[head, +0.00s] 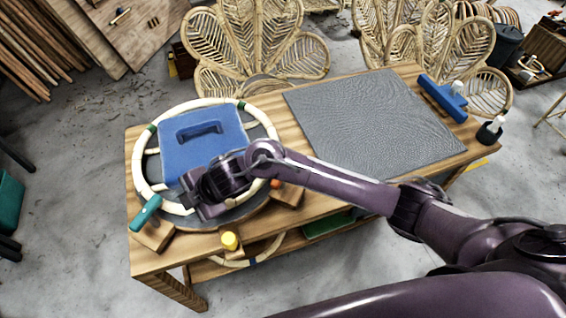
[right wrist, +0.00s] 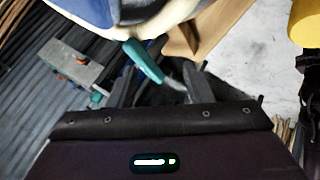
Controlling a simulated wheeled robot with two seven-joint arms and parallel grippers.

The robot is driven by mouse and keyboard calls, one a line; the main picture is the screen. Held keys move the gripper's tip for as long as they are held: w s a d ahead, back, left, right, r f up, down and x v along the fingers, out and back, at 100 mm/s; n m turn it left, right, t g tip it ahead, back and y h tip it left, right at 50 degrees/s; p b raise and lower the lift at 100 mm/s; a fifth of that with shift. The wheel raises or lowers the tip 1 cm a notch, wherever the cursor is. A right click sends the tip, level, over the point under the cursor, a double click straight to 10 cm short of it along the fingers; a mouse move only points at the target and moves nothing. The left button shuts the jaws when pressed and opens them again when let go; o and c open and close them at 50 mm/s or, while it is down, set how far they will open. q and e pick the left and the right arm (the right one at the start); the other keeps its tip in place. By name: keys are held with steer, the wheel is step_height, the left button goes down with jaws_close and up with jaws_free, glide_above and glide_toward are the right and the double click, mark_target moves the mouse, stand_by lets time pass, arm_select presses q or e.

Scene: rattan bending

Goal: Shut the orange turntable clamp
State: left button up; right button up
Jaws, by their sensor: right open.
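A small orange part (head: 275,183), seemingly of the orange clamp, shows at the right edge of the round turntable (head: 232,214) in the head view. My right arm hides most of it, so I cannot tell whether the clamp is open or shut. My right gripper (head: 192,208) is over the front left of the turntable, away from the orange part. It is open and points toward a teal handle (head: 146,212) at the left front edge. In the right wrist view the teal handle (right wrist: 144,64) appears beyond and between the open fingers (right wrist: 160,88). My left gripper is not seen.
A blue block (head: 205,130) lies inside a pale rattan ring (head: 140,165) on the turntable. A yellow knob (head: 229,240) stands at the workbench's front edge. A grey mat (head: 370,120) covers the right of the workbench (head: 150,262).

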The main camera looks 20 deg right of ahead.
steer(key=w+d+n+h, duration=0.1)
steer(key=d, duration=0.2)
steer(key=w+d+n+g+h, duration=0.1)
steer(key=d+n, duration=0.1)
steer(key=d, duration=0.1)
steer(key=w+d+n+g+h, duration=0.1)
steer(key=d, duration=0.3)
steer(key=shift+d+f+h, duration=0.1)
steer(key=shift+f+h, duration=0.2)
steer(key=shift+f, duration=0.1)
steer(key=w+d+r+h, duration=0.1)
steer(key=d, duration=0.4)
steer(key=w+d+r+g+h, duration=0.1)
steer(key=d+r, duration=0.1)
steer(key=d, duration=0.3)
steer(key=w+d+r+h, duration=0.1)
steer(key=d+h, duration=0.1)
steer(key=d, duration=0.3)
steer(key=shift+w+d+r+g, duration=0.1)
steer(key=shift+d+r+g, duration=0.2)
steer(key=shift+r, duration=0.1)
steer(key=shift+d+f, duration=0.1)
steer(key=shift+f, duration=0.15)
steer(key=shift+f+p, duration=0.55)
steer(key=shift+f, duration=3)
steer(key=c, duration=1)
